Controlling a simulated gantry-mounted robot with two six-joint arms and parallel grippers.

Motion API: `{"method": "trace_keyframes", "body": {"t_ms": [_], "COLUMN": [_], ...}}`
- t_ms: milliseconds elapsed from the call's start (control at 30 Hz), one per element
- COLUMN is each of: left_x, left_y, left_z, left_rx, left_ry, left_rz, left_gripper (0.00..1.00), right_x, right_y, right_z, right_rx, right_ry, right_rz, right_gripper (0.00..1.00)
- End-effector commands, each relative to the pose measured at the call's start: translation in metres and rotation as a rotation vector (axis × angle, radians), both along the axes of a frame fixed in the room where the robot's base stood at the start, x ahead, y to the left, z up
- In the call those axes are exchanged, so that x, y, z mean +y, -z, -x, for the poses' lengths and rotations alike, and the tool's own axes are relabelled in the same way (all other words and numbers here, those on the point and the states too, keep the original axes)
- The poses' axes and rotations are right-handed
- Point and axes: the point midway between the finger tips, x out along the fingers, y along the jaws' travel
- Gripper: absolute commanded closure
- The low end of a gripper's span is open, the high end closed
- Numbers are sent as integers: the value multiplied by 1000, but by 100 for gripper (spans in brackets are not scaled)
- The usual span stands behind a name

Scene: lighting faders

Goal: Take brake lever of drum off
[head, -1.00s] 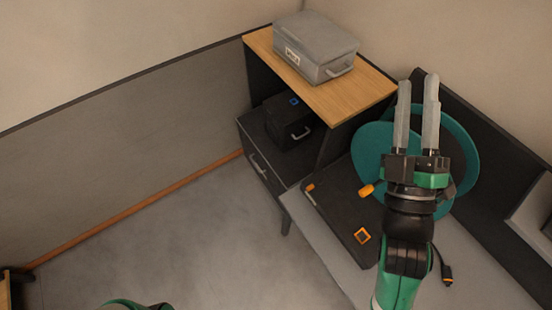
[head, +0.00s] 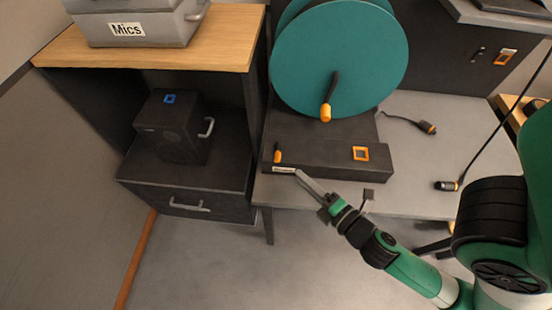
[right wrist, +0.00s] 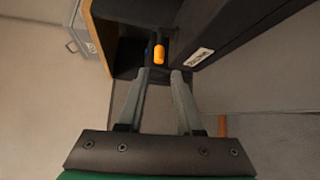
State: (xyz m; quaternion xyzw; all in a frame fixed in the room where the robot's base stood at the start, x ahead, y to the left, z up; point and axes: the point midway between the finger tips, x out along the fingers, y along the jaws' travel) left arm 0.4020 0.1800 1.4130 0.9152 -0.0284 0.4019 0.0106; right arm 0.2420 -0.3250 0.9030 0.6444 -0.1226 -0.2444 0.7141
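The teal drum (head: 340,60) stands upright on a dark base (head: 320,150) on the grey table. A crank with an orange grip (head: 326,112) hangs down on the drum's face. The brake lever (head: 278,154), short with an orange tip, stands at the base's left end above a white label. In the right wrist view the orange-tipped lever (right wrist: 159,54) shows just beyond the fingertips, between them. My right gripper (head: 333,184) is open and empty, in front of the base, apart from the lever. My left gripper is out of view.
A dark cabinet with a wooden top (head: 220,40) stands left, holding a black box (head: 172,130) and, on top, a grey case (head: 140,25) labelled Mics. An orange square (head: 360,153) sits on the base. Cable connectors (head: 427,127) lie on the table at right.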

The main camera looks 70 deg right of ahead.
Motion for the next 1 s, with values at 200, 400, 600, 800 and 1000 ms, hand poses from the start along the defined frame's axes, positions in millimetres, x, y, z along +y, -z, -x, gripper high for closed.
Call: {"method": "trace_keyframes", "body": {"t_ms": [200,400,600,800,1000], "left_x": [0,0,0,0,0], "left_y": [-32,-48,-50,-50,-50], "left_z": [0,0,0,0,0], "left_rx": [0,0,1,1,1], "left_ry": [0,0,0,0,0], "left_rz": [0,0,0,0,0], "left_gripper": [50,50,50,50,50], "right_x": [-19,-42,-55,-58,-58], "right_y": [-4,5,12,14,14], "right_z": [-29,-68,-92,-97,-96], "right_rx": [-6,-5,-5,-3,-3], "right_ry": [7,3,2,1,0], "right_rz": [-2,0,1,-1,-2], "right_gripper": [65,65,65,65,78]}}
